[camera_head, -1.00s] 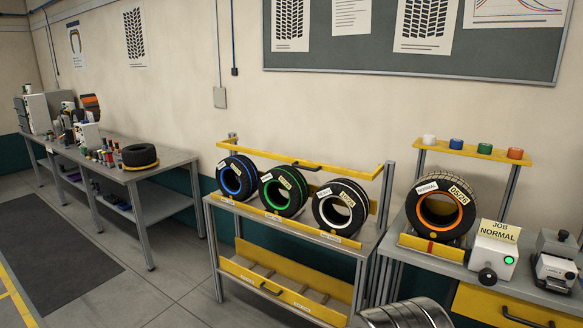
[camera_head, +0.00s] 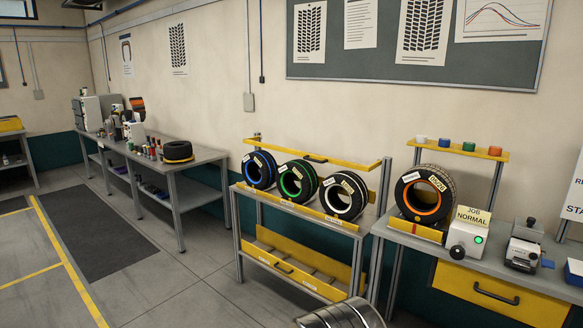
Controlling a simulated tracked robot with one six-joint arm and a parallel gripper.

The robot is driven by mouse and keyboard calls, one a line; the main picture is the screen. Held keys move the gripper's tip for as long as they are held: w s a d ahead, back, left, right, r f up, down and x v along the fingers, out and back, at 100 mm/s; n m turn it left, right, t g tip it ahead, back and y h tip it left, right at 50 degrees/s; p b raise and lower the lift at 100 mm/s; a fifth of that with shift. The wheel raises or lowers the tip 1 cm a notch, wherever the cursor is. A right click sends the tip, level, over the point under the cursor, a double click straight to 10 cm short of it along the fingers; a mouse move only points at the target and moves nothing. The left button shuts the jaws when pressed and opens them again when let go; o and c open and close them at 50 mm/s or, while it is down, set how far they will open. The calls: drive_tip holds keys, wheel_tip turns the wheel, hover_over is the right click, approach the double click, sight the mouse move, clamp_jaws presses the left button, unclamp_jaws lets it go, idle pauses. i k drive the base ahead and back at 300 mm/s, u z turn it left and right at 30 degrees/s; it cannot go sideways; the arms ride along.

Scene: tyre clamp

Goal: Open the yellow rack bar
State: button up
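The yellow rack bar (camera_head: 287,149) runs level across the tyre rack, just above the tops of the tyres, with a dark handle near its middle. Its right end meets a grey upright post (camera_head: 384,185); its left end is at a small yellow bracket. Three tyres stand in a row on the rack: one with a blue ring (camera_head: 249,171), one with a green ring (camera_head: 287,183) and one with a white ring (camera_head: 331,198). The bar lies across the row. My gripper is not in view.
A yellow-fronted lower shelf (camera_head: 281,264) is under the tyres. Right is a bench with an orange-ringed tyre (camera_head: 403,199), a JOB NORMAL box (camera_head: 467,238) and a yellow drawer (camera_head: 475,284). A grey bench (camera_head: 205,158) stands left. Floor (camera_head: 180,290) left of the rack is clear.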

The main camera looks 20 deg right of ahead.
sight(316, 158)
drive_tip(key=u, duration=0.2)
drive_tip(key=k, duration=0.6)
drive_tip(key=z, duration=0.3)
drive_tip(key=i, duration=0.7)
drive_tip(key=z, duration=0.4)
drive_tip(key=i, duration=1.5)
drive_tip(key=u, duration=0.7)
